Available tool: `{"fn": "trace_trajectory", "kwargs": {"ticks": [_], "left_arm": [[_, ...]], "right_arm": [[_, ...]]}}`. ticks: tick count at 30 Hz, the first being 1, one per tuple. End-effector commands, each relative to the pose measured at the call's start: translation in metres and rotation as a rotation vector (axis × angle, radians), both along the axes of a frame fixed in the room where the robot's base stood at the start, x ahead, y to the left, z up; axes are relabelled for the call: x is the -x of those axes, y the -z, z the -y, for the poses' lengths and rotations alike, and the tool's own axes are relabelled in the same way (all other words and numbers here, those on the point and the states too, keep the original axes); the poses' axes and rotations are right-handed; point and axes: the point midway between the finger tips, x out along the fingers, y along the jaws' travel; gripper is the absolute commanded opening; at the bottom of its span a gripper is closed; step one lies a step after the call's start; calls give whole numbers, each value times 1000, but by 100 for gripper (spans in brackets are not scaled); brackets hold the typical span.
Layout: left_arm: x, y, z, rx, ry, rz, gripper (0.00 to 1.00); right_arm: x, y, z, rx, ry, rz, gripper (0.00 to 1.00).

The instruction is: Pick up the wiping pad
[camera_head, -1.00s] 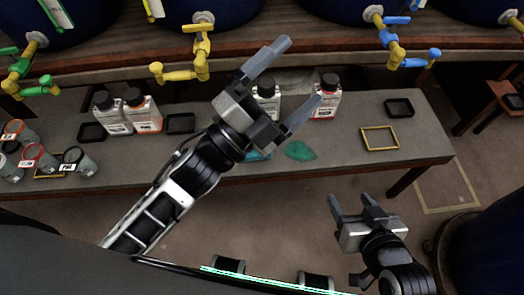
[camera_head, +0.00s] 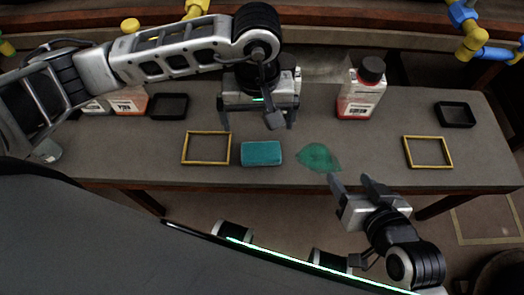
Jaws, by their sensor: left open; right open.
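The wiping pad (camera_head: 262,153) is a teal rectangular block lying flat on the grey bench top, near its front edge. It lies between a yellow frame and a green puddle (camera_head: 318,157). My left gripper (camera_head: 258,122) is open and points down, above and just behind the pad, apart from it. Nothing shows between its fingers. My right gripper (camera_head: 352,182) is open and empty, in front of the bench edge, to the right of the pad and below the puddle in the picture.
A yellow frame (camera_head: 206,148) lies left of the pad, another yellow frame (camera_head: 428,152) at right. A red-and-white bottle (camera_head: 361,88) stands behind the puddle. Black trays (camera_head: 169,106) and (camera_head: 456,114) lie further out. Yellow and blue taps hang above the bench's back.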

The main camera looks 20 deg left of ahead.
Motion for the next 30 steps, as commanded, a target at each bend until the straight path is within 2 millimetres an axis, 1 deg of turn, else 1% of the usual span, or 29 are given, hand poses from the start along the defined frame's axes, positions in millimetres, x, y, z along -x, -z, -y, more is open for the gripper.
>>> {"fn": "trace_trajectory", "kwargs": {"ticks": [1, 3, 7, 10, 17, 21, 25, 27, 30], "left_arm": [[1, 15, 0, 0, 0, -4, 100], [1, 31, 1, 2, -1, -5, 100], [1, 53, 1, 4, -1, -4, 100], [0, 63, 1, 3, -2, -2, 100], [0, 75, 2, 5, 0, -1, 100], [-1, 95, 4, 5, -2, -5, 100], [-3, 115, 4, 5, -2, -3, 100], [-3, 120, 4, 5, -1, -2, 100], [-3, 120, 4, 4, 0, 0, 100]], "right_arm": [[0, 1, -1, -4, -1, 10, 59], [0, 0, -2, -10, -3, 24, 59], [-1, -4, -3, -20, -4, 50, 59], [-1, -6, -4, -25, -4, 60, 59], [-2, -7, -4, -30, -4, 71, 59], [-3, -6, -5, -40, -1, 90, 59], [-4, -14, -7, -55, -3, 124, 59], [-5, -19, -8, -62, -4, 141, 59], [-4, -23, -8, -64, -7, 151, 59]]}}
